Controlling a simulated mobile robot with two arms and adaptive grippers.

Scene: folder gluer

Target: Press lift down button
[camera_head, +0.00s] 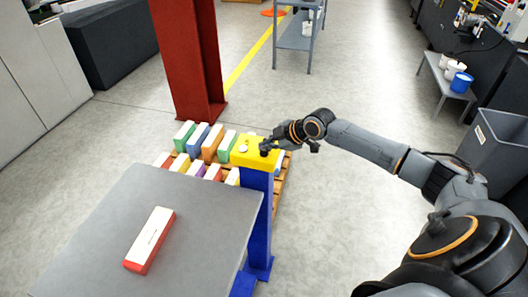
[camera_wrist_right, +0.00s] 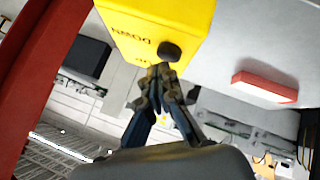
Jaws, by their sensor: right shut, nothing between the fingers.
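A yellow button box (camera_head: 257,158) sits on top of a blue post. In the head view a white button (camera_head: 243,148) shows on its top and a dark button lies near my right gripper. In the right wrist view the yellow box (camera_wrist_right: 185,18) carries the word DOWN, upside down, and a black button (camera_wrist_right: 170,51). My right gripper (camera_head: 268,147) is at the box's right side. Its fingers are shut and empty, with the tips (camera_wrist_right: 160,72) close to the black button. I cannot tell if they touch it. My left gripper is not in view.
A grey table (camera_head: 190,215) with a red and white box (camera_head: 150,240) stands in front of the post. A wooden pallet (camera_head: 281,185) with several coloured boxes is behind it. A red column (camera_head: 190,60) rises beyond. The floor to the right of the post is clear.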

